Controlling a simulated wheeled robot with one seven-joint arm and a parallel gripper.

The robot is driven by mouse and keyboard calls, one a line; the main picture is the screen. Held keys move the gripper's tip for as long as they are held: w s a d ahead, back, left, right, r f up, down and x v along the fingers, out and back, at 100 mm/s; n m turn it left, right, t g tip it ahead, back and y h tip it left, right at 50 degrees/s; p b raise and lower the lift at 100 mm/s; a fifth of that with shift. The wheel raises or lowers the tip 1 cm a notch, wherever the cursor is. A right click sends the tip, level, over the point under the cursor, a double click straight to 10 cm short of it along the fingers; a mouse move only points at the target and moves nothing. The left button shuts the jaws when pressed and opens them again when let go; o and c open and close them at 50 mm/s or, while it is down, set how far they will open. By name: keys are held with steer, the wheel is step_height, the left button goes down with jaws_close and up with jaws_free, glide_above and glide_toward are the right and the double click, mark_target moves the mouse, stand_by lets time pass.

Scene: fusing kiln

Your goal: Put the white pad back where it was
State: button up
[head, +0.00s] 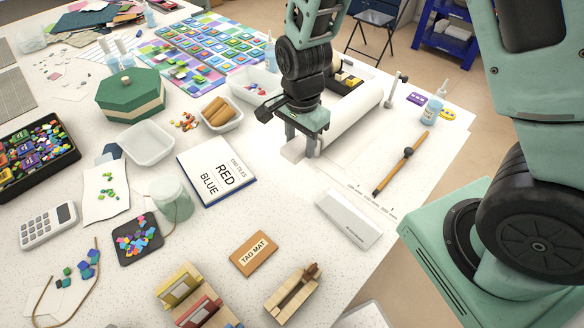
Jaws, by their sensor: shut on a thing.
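My gripper (301,146) points down near the middle of the table, beside the near end of the white roll. Its fingers are shut on a white block-like thing that I take to be the white pad (292,151). Only part of the pad shows at the fingers, and the rest is hidden by them. I cannot tell whether the pad touches the table. A longer white block with small print (349,219) lies apart, to the lower right of my gripper.
A white roll with its sheet (355,113) lies right behind my gripper. A blue-edged card (216,170) reading RED BLUE lies to the left. The tag mat (253,254) lies in front. Bare table shows between them.

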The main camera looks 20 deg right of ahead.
mark_target(299, 177)
steer(key=shift+f+p, duration=1.15)
steer(key=shift+f, duration=3.8)
steer(key=shift+f, duration=0.2)
steer(key=o, duration=1.2)
steer(key=shift+r, duration=0.15)
